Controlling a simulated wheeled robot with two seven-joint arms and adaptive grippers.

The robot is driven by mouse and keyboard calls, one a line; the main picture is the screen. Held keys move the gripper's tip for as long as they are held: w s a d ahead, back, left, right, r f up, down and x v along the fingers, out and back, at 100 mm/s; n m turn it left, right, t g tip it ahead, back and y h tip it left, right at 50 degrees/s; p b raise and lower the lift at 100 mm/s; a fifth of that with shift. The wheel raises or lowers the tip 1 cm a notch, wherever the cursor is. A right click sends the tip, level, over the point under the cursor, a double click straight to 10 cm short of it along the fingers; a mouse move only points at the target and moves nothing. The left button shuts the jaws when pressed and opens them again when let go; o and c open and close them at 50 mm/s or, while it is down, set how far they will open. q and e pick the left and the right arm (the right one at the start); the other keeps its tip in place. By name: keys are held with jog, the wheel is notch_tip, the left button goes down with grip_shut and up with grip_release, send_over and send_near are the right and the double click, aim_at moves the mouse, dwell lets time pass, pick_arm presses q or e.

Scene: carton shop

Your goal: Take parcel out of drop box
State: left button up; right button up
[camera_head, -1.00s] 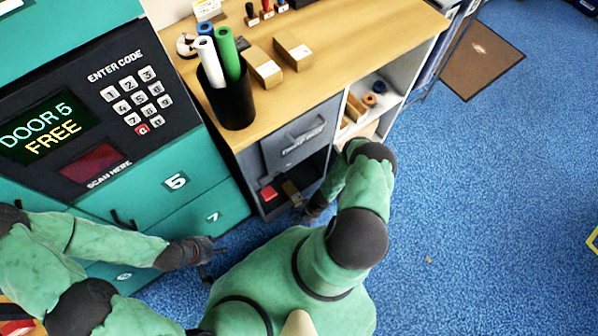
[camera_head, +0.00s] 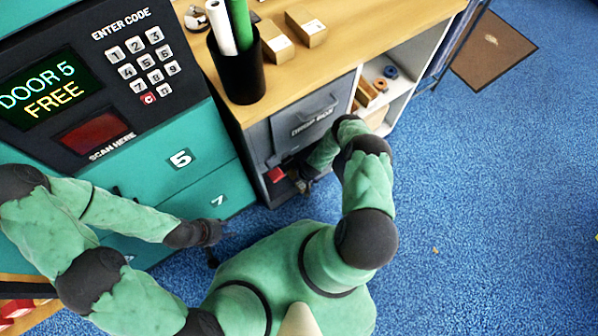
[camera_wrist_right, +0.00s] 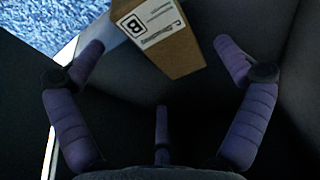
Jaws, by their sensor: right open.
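The drop box (camera_head: 290,132) is a grey unit under the counter, with a handled front panel and a dark opening below. My right arm reaches to this opening, and its gripper (camera_head: 303,180) is at the opening, small and partly hidden by the arm. In the right wrist view the parcel (camera_wrist_right: 168,42), a brown carton with a white label marked B, lies between the spread fingers of my right gripper (camera_wrist_right: 157,46). The fingers are open, with a gap on the right side. My left gripper (camera_head: 214,243) is empty in front of the green lockers, its fingers apart.
A red object (camera_head: 275,174) is at the left of the opening. The green locker (camera_head: 190,165) stands left of the drop box. The counter (camera_head: 350,45) above holds a black cup (camera_head: 238,70) of rolls and small cartons.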

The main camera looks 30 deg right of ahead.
jog(key=shift+b+x, duration=1.65)
jog(key=shift+x, duration=0.95)
jog(key=shift+w, duration=0.15)
jog(key=shift+r, duration=0.1)
jog(key=c, duration=1.3)
